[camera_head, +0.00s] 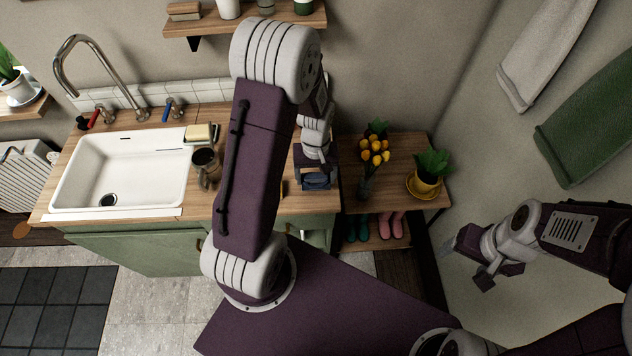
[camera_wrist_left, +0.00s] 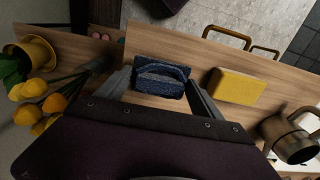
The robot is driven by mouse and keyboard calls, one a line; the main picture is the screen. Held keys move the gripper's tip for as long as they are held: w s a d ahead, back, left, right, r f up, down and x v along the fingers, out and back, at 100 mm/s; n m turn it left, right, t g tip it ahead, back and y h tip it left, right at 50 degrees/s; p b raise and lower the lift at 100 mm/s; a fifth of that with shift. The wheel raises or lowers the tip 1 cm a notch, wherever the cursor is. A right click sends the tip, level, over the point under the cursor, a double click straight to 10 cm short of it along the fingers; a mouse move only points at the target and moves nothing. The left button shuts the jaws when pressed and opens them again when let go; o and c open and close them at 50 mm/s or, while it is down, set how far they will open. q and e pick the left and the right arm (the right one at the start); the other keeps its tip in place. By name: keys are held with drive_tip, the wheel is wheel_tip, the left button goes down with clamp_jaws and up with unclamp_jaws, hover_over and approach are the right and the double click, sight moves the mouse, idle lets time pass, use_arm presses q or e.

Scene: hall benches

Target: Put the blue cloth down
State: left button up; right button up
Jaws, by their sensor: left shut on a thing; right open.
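The blue cloth (camera_head: 316,183) is a small, dark blue folded bundle at the right end of the wooden counter. In the left wrist view the cloth (camera_wrist_left: 160,78) lies between the two fingers of my left gripper (camera_wrist_left: 160,92), which is shut on it. In the head view my left gripper (camera_head: 316,176) is over the counter end; I cannot tell whether the cloth touches the wood. My right gripper (camera_head: 466,264) is open and empty, at the right, away from the counter. My left arm hides part of the counter in the head view.
A yellow sponge (camera_wrist_left: 233,86) lies beside the cloth, and a metal mug (camera_wrist_left: 288,140) stands beyond it. The sink (camera_head: 125,170) is at the left. Yellow flowers (camera_head: 374,152) and a yellow-potted plant (camera_head: 427,178) stand on a lower shelf unit at the right.

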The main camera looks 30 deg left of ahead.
sight(316, 183)
use_arm(q)
wheel_tip(316, 183, down, 3)
drive_tip(key=shift+s+f, duration=0.1)
drive_tip(key=shift+f, duration=0.2)
drive_tip(key=shift+f, duration=0.15)
drive_tip(key=o, duration=1.5)
